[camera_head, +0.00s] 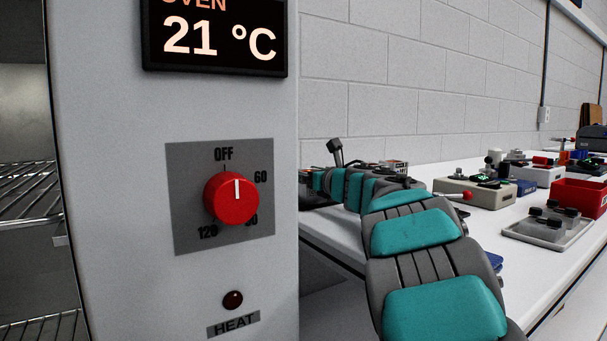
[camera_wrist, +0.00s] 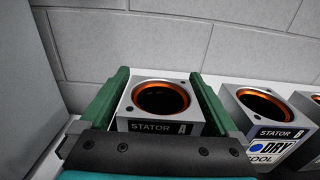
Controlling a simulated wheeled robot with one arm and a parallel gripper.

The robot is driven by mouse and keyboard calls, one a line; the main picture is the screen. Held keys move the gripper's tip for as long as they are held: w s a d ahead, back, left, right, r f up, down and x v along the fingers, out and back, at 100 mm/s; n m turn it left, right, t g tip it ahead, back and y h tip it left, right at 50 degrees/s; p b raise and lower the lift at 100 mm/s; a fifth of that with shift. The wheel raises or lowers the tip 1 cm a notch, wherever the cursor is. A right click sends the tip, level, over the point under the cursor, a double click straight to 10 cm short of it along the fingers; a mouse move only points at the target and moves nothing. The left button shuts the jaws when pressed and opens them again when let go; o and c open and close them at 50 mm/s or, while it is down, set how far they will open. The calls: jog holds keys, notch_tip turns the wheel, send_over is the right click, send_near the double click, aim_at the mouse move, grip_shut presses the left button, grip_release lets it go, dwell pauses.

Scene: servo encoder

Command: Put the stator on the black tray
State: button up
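In the wrist view a grey square stator block (camera_wrist: 160,99) with an orange-ringed round bore stands upright, its front label reading "STATOR A". My gripper (camera_wrist: 158,75) has its two green fingers on either side of this block. Narrow gaps seem to show between fingers and block, so it looks open around it. I cannot make out the black tray in either view.
The oven panel (camera_head: 110,130) with red knob (camera_head: 231,198) fills the left. A red bin (camera_head: 580,195) and a grey tray (camera_head: 530,235) of parts stand on the white bench (camera_head: 480,235).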

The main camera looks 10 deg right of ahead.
jog(key=shift+r, duration=0.15)
jog(key=shift+s+d, duration=0.15)
jog(key=shift+s, duration=0.05)
jog(key=b+v, duration=0.1)
jog(key=v, duration=1)
jog(key=shift+s+b, duration=0.25)
jog(key=shift+b, duration=0.05)
jog(key=shift+d, duration=0.15)
